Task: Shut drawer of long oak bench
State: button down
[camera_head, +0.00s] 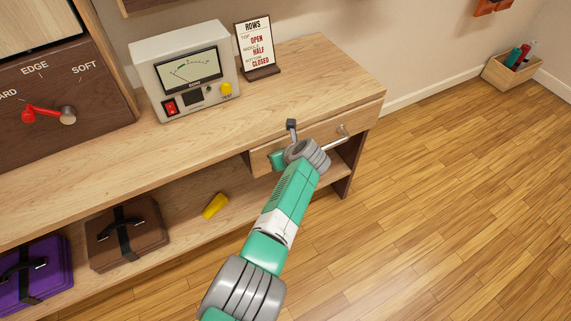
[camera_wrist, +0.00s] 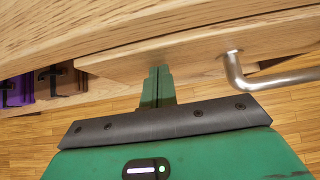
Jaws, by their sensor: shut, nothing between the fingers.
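The long oak bench (camera_head: 180,140) runs along the wall. Its drawer (camera_head: 366,115) is at the right end, under the top, with a metal bar handle (camera_head: 335,143). The drawer front (camera_wrist: 205,55) and handle (camera_wrist: 270,80) also show in the wrist view. The front sits at or close to the bench's front edge; I cannot tell whether a small gap remains. My gripper (camera_wrist: 160,72) is shut and empty, its fingertips at the drawer front, left of the handle. Contact is unclear. In the head view my arm hides part of the drawer front.
A meter box (camera_head: 187,70) and a sign (camera_head: 257,48) stand on the bench top. A brown case (camera_head: 127,235), a purple case (camera_head: 38,272) and a yellow object (camera_head: 215,205) are on the lower shelf.

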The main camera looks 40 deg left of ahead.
jog(key=shift+w+a+f, duration=0.1)
jog(key=shift+a+f, duration=0.05)
jog(key=shift+a, duration=0.2)
dwell(0.3)
jog(key=d+f+p+v, duration=0.2)
jog(key=p+v, duration=1)
jog(key=v, duration=0.1)
jog(key=shift+s, duration=0.25)
